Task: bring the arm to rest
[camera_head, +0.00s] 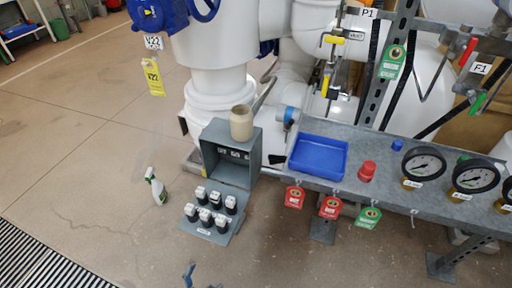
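The grey metal bench (385,150) stands at the right. It bears an empty-looking blue tray (318,157), a red cap-like part (367,171) and round pressure gauges (424,164).
A grey open box (230,155) with a beige jar (241,122) on top stands left of the bench. Red and green tags (330,207) hang from the bench.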

